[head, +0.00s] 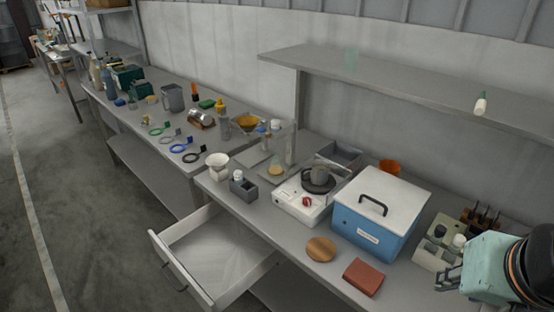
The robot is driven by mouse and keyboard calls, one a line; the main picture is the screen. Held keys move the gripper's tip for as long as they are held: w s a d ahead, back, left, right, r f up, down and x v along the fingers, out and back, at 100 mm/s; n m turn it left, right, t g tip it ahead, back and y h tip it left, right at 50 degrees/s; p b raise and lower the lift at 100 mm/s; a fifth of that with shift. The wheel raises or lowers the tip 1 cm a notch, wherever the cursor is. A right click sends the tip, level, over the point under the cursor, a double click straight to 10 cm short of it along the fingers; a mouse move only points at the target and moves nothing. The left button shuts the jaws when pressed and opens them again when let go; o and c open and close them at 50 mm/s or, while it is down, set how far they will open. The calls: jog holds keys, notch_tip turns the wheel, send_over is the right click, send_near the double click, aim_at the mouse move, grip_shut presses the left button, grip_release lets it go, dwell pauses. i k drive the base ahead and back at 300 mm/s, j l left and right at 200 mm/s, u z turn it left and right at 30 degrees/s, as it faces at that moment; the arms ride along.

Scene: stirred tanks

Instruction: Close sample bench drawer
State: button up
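The sample bench drawer (180,270) stands open under the left end of the sample bench (290,240), pulled out toward the lower left. Its pale inside looks empty, and dark handle parts show on its front panel. My gripper (446,280) is at the lower right edge, by the bench's right part. It is well to the right of the drawer and apart from it. Its dark fingers are small and partly cut by my arm, so I cannot tell whether they are open or shut.
On the bench are a blue box with a white lid (378,220), a white hotplate (303,202), a wooden disc (321,249) and a brown wallet-like block (363,277). A wall shelf (400,82) hangs above. The floor (90,240) left of the drawer is clear.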

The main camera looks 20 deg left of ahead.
aim_at(216, 256)
jog(key=k+j+u, duration=0.25)
jog(key=k+u, duration=0.2)
jog(key=u, duration=1.25)
jog(key=i+l+u, duration=0.1)
jog(key=i+l, duration=0.2)
